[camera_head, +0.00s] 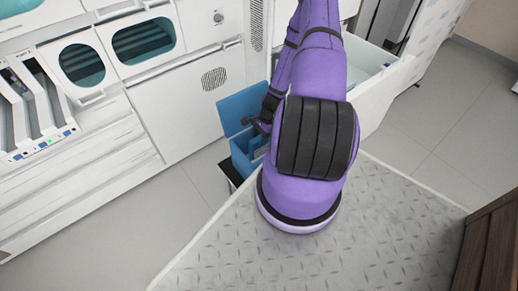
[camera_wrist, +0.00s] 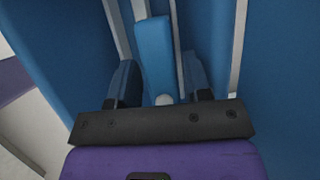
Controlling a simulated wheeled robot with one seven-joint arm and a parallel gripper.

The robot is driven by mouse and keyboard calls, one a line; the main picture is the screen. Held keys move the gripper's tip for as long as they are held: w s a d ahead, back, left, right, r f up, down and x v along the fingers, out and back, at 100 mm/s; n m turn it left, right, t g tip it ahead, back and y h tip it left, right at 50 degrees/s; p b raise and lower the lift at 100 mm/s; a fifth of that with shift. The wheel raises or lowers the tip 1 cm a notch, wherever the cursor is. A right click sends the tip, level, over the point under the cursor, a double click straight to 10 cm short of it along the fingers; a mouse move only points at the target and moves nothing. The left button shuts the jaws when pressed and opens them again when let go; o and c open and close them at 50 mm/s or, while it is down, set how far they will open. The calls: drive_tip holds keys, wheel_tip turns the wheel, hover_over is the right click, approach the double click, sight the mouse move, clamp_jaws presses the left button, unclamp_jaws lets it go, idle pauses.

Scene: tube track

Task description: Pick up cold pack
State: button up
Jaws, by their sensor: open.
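A blue upright slab, which looks like the cold pack (camera_wrist: 153,45), stands between pale dividers inside a blue box in the wrist view. My gripper (camera_wrist: 161,78) is open, with one finger on each side of the slab's near end. I cannot tell whether either finger touches it. In the head view the open blue box (camera_head: 240,110) stands beyond my purple arm, with its lid raised. My arm hides much of the box there, and the cold pack cannot be made out.
The box walls (camera_wrist: 280,70) and pale dividers (camera_wrist: 240,45) leave narrow room around my fingers. White cabinets (camera_head: 190,105) stand behind and left of the box. An open white drawer (camera_head: 375,85) is to the right. Grey floor (camera_head: 120,215) is clear at left.

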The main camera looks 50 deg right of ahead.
drive_tip(key=shift+a+f, duration=0.15)
drive_tip(key=shift+f, duration=0.2)
drive_tip(key=shift+f, duration=0.15)
drive_tip(key=shift+c, duration=0.3)
drive_tip(key=c, duration=0.7)
